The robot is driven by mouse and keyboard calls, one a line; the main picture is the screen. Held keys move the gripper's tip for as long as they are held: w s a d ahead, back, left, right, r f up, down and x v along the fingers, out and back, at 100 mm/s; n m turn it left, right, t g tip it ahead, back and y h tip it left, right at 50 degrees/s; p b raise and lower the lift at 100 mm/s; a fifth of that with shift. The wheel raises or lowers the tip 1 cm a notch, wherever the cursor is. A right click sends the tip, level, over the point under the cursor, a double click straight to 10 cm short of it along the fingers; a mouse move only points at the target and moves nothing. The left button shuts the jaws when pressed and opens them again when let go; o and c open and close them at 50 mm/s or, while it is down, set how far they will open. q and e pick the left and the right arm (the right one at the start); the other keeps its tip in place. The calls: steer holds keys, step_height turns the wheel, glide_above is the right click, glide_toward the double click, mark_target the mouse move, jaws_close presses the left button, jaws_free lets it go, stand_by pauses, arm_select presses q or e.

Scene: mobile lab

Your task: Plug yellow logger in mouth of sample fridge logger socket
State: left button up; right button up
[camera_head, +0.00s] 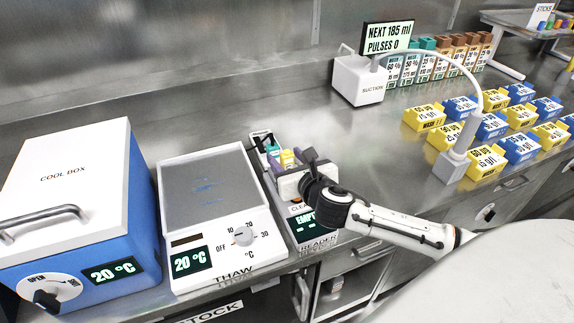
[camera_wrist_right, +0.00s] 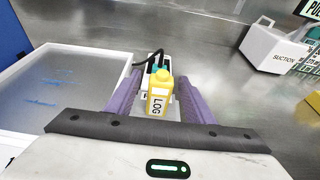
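The yellow logger (camera_head: 287,159), marked LOG, stands at the back of the reader. It also shows in the middle of the right wrist view (camera_wrist_right: 160,97). My right gripper (camera_head: 284,154) reaches over the reader with its purple fingers on either side of the logger. In the right wrist view the fingers (camera_wrist_right: 161,80) are apart, with a gap showing on each side of the logger. A small teal piece with a black cable (camera_wrist_right: 150,66) is just behind the logger. I cannot pick out the fridge logger socket. My left gripper is not in view.
The cool box (camera_head: 70,175) and thaw plate (camera_head: 210,185) stand to the left. The reader (camera_head: 318,238), its display reading EMPTY, is partly under my right arm. The suction unit (camera_head: 358,80) and several yellow and blue blocks (camera_head: 424,118) are to the right. Bare bench lies behind.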

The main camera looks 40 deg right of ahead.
steer(key=c, duration=1.1)
step_height(320, 180, up, 10)
steer(key=shift+r, duration=0.1)
